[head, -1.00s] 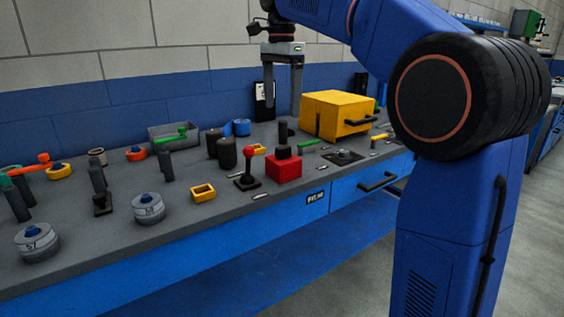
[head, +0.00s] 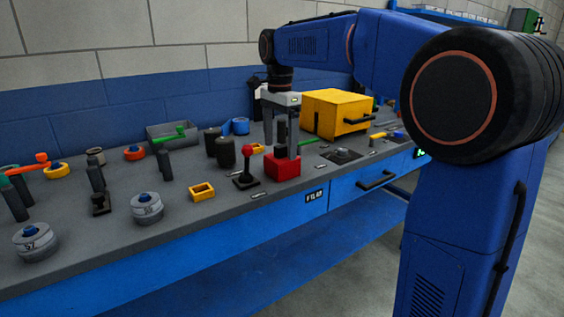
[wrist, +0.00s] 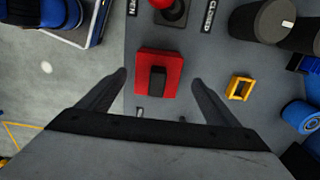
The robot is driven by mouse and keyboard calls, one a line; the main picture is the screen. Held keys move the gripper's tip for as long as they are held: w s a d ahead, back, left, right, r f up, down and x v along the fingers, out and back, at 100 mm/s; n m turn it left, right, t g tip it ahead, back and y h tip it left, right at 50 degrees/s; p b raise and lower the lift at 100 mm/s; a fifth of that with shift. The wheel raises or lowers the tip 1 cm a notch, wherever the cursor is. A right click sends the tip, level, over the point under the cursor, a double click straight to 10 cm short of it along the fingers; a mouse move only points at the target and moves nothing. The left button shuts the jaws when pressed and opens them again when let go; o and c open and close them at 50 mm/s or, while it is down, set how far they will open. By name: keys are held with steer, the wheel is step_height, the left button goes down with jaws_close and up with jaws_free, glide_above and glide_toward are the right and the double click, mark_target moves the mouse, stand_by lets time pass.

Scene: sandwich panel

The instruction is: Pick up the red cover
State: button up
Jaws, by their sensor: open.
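The red cover (head: 283,170) is a square red block with a black handle on top. It sits on the grey bench near the front edge, left of the yellow box. It also shows in the wrist view (wrist: 145,66), between my finger tips. My gripper (head: 281,152) is open and points down over the cover. In the wrist view my gripper (wrist: 160,76) has one finger on each side of the cover, with a gap on both sides. Nothing is held. I cannot tell the exact height of the tips above the bench.
A red-knobbed lever (head: 246,165) stands just left of the cover. Dark cylinders (head: 225,152) stand behind it. The yellow box (head: 335,113) is close on the right. A small yellow frame (head: 202,191) lies to the left on the bench.

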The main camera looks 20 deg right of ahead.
mark_target(282, 157)
steer(key=shift+s+d+f, duration=0.1)
steer(key=shift+d+f, duration=0.05)
steer(key=shift+f, duration=1.1)
steer(key=shift+d+f, duration=0.15)
steer(key=shift+f, duration=1.1)
steer(key=c, duration=1.2)
